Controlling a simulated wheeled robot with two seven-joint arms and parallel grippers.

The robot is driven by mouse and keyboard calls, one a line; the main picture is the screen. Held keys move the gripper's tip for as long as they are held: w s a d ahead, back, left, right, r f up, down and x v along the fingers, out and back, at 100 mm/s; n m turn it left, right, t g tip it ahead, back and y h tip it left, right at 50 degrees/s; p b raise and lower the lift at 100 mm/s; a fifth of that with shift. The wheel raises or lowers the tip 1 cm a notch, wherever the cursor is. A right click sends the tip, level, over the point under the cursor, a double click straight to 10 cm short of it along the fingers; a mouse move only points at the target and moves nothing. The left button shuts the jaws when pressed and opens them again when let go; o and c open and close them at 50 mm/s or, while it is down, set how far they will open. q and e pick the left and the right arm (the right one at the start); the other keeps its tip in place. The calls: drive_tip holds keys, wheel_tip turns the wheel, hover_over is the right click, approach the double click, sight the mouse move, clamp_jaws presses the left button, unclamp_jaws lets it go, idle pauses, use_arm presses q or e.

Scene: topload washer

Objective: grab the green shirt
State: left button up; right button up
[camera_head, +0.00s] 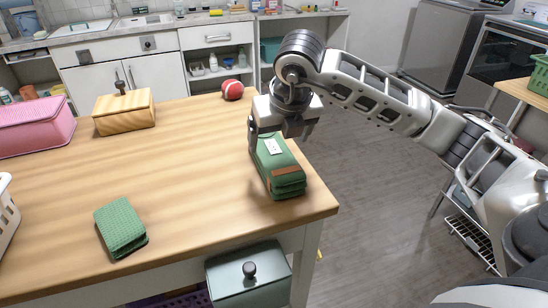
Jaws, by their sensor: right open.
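A folded green shirt (286,180) with a white tag and a brown patch lies near the right front corner of the wooden table. My right gripper (277,135) is above its far end, pointing down, with its fingers apart. One finger is at the left side of the shirt's far end; I cannot tell whether it touches. The gripper hides part of that end. A second folded green cloth (121,227), with a knit-like texture, lies apart on the table to the left. My left gripper is not in view.
The wooden table (190,170) is clear between the two green cloths. A red ball (232,89) lies at its back edge. A wooden box (124,111) and a pink box (35,126) stand at the back left. A green lidded bin (248,278) is below the front edge.

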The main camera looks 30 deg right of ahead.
sight(274, 150)
drive_tip(key=shift+a+p+x, duration=0.2)
drive_tip(key=shift+p+x, duration=0.35)
drive_tip(key=shift+x, duration=2.95)
drive_tip(key=shift+w+r, duration=0.1)
drive_tip(key=c, duration=1.2)
